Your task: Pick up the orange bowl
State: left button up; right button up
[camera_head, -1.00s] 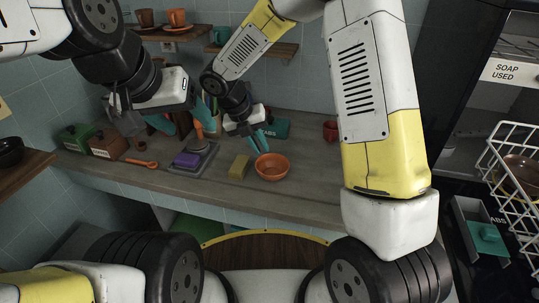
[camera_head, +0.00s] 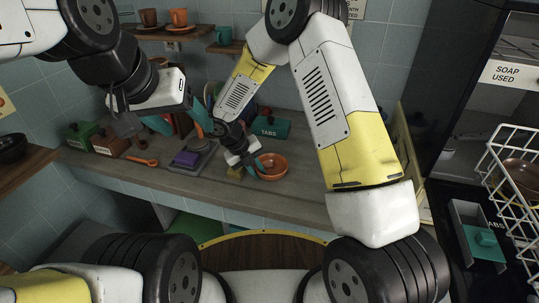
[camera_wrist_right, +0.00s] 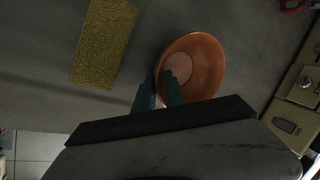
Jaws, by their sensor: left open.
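The orange bowl (camera_head: 274,168) stands on the counter, and it also shows in the right wrist view (camera_wrist_right: 205,68). My right gripper (camera_head: 259,168) is at the bowl's left rim. In the right wrist view its teal fingers (camera_wrist_right: 159,92) straddle the rim, one outside and one inside the bowl. The gap between them is narrow, and I cannot tell whether they press on the wall. My left gripper (camera_head: 158,124) is open and empty, above the left part of the counter, well away from the bowl.
A yellow sponge (camera_wrist_right: 104,42) lies left of the bowl. A purple block (camera_head: 186,158) sits on a grey holder, with an orange spoon (camera_head: 142,161) further left. A teal box (camera_head: 271,127) stands behind the bowl.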

grip_shut()
jog(key=shift+r, duration=0.1)
dwell(1.5)
